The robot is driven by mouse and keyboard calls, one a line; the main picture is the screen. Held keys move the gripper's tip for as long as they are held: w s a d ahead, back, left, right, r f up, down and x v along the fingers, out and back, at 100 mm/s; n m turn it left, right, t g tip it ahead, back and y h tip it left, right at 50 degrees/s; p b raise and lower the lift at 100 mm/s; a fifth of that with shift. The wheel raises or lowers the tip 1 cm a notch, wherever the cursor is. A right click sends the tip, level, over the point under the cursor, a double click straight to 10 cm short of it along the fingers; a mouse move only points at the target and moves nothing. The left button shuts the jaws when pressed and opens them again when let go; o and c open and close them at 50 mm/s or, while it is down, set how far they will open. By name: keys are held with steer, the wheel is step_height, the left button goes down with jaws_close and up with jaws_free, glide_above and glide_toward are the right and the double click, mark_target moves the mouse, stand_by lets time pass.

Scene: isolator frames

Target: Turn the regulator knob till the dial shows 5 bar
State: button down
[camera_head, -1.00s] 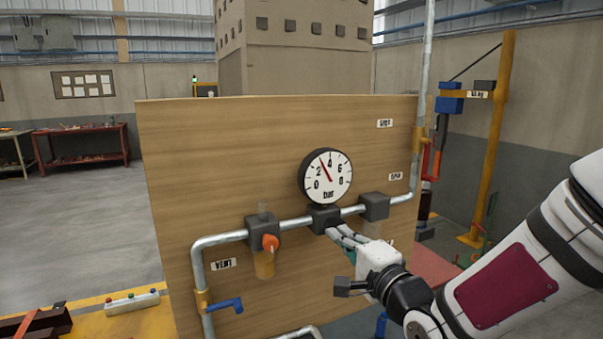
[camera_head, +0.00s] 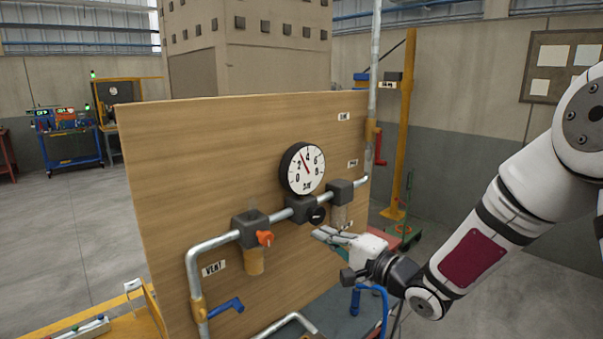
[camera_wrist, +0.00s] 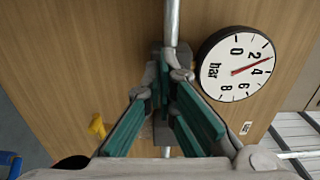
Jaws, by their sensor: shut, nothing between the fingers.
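The dial (camera_head: 302,168) is a white round gauge with a black rim on the wooden panel. Its red needle points between 2 and 4, about 3 bar; the dial also shows in the wrist view (camera_wrist: 235,65). The black regulator knob (camera_head: 317,215) sits on the front of a dark block on the pipe below the dial. My gripper (camera_head: 318,234) is shut and empty, in front of and just below the knob, apparently apart from it. In the wrist view my gripper's green-padded fingers (camera_wrist: 167,88) meet over the pipe and hide the knob.
An orange-red valve handle (camera_head: 265,238) on another block is left of the knob. A further block (camera_head: 341,192) sits right of it. A blue handle (camera_head: 225,306) is lower left by the VENT label (camera_head: 214,268). A red handle (camera_head: 380,148) is at the panel's right edge.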

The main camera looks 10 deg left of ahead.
mark_target(312, 223)
steer(key=x, duration=0.3)
steer(key=shift+w+a+r+b, duration=0.1)
steer(key=shift+a+b, duration=0.05)
steer(key=shift+b, duration=0.15)
stand_by(0.3)
steer(key=shift+a+r+p, duration=0.3)
steer(key=shift+r+p, duration=0.5)
steer(key=shift+r, duration=0.15)
stand_by(0.3)
steer(key=shift+w+d+r+p, duration=0.2)
steer(key=shift+d+r+p, duration=0.1)
steer(key=shift+r+p, duration=0.25)
stand_by(0.5)
steer(key=p+v, duration=0.3)
steer(key=v, duration=0.3)
steer(key=shift+s+a+r, duration=0.2)
steer(key=shift+s+a, duration=0.05)
steer(key=shift+s, duration=0.1)
stand_by(0.4)
